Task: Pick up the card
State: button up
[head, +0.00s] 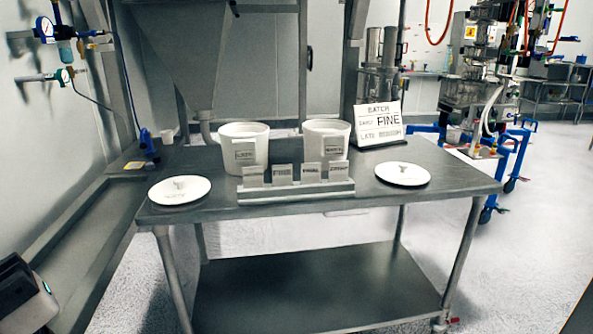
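Several small grey cards stand in a row in a slotted holder (295,193) at the front middle of the metal table. They are a left card (254,175), a second card (282,174), a third card (311,174) and a right card (338,173). Each has dark print; the second seems to read FINE, the others are too small to read surely.
Two white labelled buckets, left (243,148) and right (327,140), stand just behind the cards. White round plates with small objects on them lie left (179,191) and right (403,174). A metal hopper (180,50) rises behind. The table's front corners (165,222) are clear.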

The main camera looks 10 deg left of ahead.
aim_at(283, 174)
jog(key=i+l+u, duration=0.15)
jog(key=i+u, duration=0.2)
jog(key=i, duration=0.15)
jog(key=i+l+u, duration=0.7)
jog(key=i, duration=0.2)
